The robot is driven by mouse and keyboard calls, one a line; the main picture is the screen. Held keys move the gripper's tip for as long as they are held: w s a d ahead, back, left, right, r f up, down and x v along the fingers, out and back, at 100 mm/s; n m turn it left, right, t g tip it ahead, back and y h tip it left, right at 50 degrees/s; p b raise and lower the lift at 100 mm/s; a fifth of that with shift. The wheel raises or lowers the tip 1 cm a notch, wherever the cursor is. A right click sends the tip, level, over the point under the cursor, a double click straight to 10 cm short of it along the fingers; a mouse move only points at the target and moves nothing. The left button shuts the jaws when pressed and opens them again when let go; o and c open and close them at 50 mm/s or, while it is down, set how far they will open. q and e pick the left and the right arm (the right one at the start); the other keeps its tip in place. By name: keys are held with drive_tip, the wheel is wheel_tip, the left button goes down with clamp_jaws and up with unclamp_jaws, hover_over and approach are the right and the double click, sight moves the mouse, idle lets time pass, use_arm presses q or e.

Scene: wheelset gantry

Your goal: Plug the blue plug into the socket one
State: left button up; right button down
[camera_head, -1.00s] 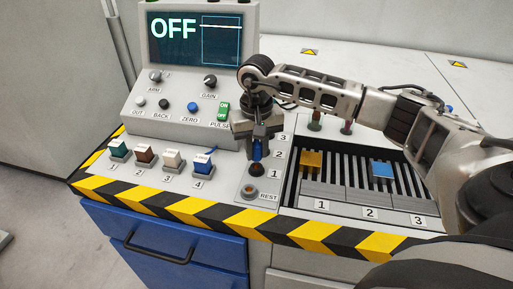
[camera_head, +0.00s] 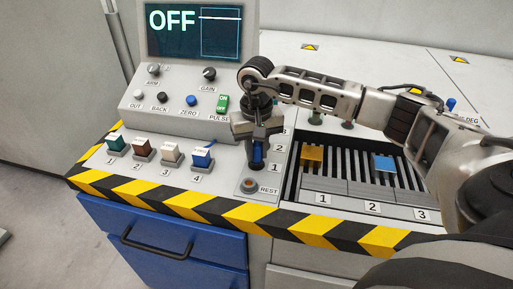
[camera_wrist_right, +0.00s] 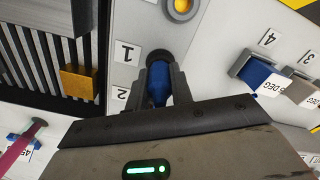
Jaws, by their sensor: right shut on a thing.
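My right gripper (camera_head: 257,162) is shut on the blue plug (camera_head: 257,153) and points down over the panel's column of numbered sockets. In the right wrist view the blue plug (camera_wrist_right: 159,84) sits between the two fingers. Its far end is at the dark ring of socket one (camera_wrist_right: 158,56), beside the label 1. In the head view the gripper and plug hide that socket. I cannot tell how deep the plug is in it. My left gripper is not in view.
The REST holder (camera_head: 249,185) is just in front of the plug. Several labelled blocks (camera_head: 144,147) stand to the left, below the console (camera_head: 185,105). A slotted tray (camera_head: 350,190) with a gold block (camera_head: 312,154) and a blue block (camera_head: 384,163) lies right.

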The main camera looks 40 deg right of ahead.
drive_tip(key=c, duration=1.1)
unclamp_jaws()
drive_tip(key=shift+c, duration=0.2)
drive_tip(key=shift+w+r, duration=0.1)
drive_tip(key=shift+r, duration=0.4)
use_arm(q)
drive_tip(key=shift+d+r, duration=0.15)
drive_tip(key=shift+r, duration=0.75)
use_arm(e)
wheel_tip(320, 180, up, 15)
